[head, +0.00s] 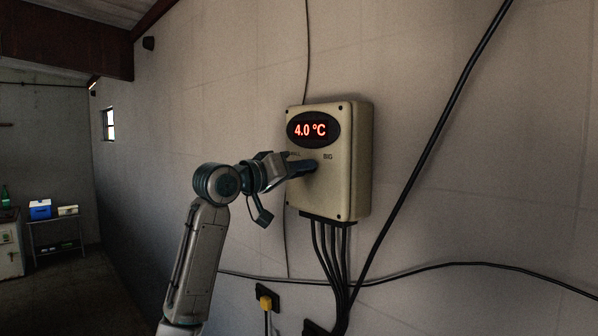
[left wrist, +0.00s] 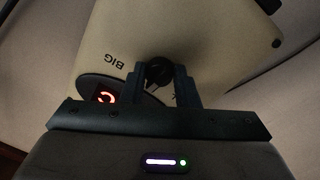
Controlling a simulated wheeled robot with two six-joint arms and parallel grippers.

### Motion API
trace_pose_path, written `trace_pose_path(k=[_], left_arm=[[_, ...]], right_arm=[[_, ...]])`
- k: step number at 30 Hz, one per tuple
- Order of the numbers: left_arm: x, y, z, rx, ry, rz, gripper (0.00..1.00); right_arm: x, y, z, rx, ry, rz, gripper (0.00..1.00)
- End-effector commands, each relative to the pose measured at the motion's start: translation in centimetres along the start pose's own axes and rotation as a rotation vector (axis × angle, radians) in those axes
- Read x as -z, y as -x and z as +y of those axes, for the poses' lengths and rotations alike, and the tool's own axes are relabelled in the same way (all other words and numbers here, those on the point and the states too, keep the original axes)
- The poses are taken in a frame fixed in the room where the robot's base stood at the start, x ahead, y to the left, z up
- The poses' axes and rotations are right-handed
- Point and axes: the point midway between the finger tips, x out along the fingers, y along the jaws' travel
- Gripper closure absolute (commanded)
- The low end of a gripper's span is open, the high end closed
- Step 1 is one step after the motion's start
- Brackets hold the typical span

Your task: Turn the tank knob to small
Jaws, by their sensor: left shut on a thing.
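The tank control box (head: 345,190) is beige and fixed to the wall, with a red display (head: 311,130) reading 4.0 °C. The word BIG shows at the right below the display; the label at the left is mostly covered by my gripper. My left gripper (head: 308,168) reaches the box front from the left and hides the knob in the head view. In the left wrist view the black round knob (left wrist: 158,72) sits between the two fingers of my left gripper (left wrist: 160,84), which is shut on it. A pale pointer line shows on the knob. My right gripper is not in view.
Black cables (head: 335,265) hang from the box's underside, and a thick cable (head: 430,150) runs diagonally up to the right. A yellow plug (head: 266,303) sits in a socket low on the wall. A shelf with a blue box (head: 40,209) stands far left.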

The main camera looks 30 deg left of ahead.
Motion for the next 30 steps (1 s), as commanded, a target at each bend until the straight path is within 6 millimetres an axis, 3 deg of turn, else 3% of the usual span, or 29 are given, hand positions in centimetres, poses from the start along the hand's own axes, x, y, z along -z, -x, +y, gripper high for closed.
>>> trace_pose_path(k=[30], left_arm=[[0.08,0.00,0.41,0.010,0.897,0.062,0.95]], right_arm=[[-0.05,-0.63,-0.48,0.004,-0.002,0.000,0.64]])
